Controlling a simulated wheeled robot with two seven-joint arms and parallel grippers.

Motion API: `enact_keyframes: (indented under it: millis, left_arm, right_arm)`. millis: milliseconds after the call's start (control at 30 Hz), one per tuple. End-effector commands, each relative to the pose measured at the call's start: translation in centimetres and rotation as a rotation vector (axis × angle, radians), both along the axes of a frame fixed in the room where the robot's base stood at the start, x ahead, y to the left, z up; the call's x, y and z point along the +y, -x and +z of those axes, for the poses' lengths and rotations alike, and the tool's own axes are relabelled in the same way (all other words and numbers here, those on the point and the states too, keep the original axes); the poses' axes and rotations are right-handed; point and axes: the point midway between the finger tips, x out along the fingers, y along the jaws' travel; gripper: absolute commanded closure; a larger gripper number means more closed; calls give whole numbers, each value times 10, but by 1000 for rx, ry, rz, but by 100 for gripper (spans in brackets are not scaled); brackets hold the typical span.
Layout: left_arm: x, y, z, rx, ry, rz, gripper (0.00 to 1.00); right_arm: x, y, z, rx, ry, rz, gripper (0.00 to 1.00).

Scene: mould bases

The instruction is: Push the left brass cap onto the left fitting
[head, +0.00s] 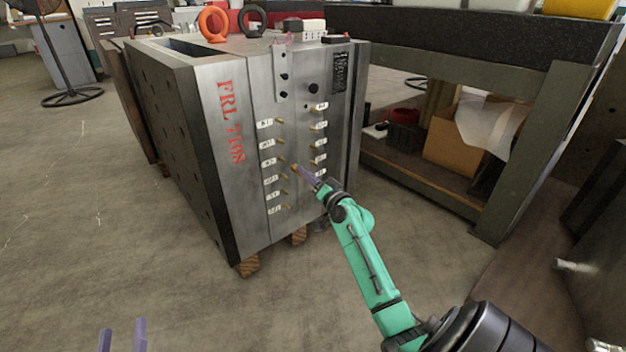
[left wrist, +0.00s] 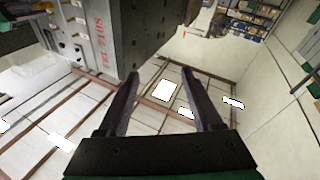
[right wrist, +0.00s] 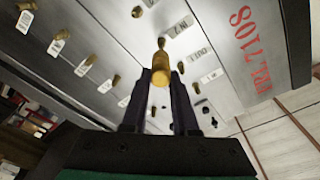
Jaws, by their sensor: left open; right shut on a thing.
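The grey steel mould base (head: 215,160) bears two columns of brass fittings with white labels on its front face. My right gripper (head: 306,175) is at this face, shut on a brass cap (head: 295,168). In the right wrist view the brass cap (right wrist: 161,66) sits between the fingertips, in line with a brass fitting (right wrist: 161,43) just beyond it. I cannot tell whether they touch. My left gripper (head: 122,336) is open and empty at the lower left, well away from the mould base; its spread fingers show in the left wrist view (left wrist: 160,76).
An orange ring (head: 213,24) and a black ring (head: 252,21) stand on top of the mould base. A dark workbench (head: 470,45) with a cardboard box (head: 452,147) on its shelf stands to the right. The floor (head: 120,230) at the left is clear.

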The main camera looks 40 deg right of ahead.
Motion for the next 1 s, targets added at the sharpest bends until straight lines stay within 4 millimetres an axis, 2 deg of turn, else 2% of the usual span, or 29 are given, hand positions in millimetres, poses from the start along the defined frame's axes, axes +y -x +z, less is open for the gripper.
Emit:
enact_keyframes:
  millis: [233, 600, 800, 1000]
  left_arm:
    - [3, -9, 37, -106, 24, 15, 33]
    - [9, -14, 83, -240, 48, 35, 33]
    - [11, -15, 98, -283, 53, 40, 33]
    - [11, -15, 99, -285, 53, 41, 33]
  right_arm:
    - [0, -13, 1, -3, -1, 0, 100]
    - [-1, -26, 0, -2, 0, -1, 100]
    - [-1, -29, 1, -2, 0, -1, 100]
    - [-1, -29, 1, -1, 0, 0, 100]
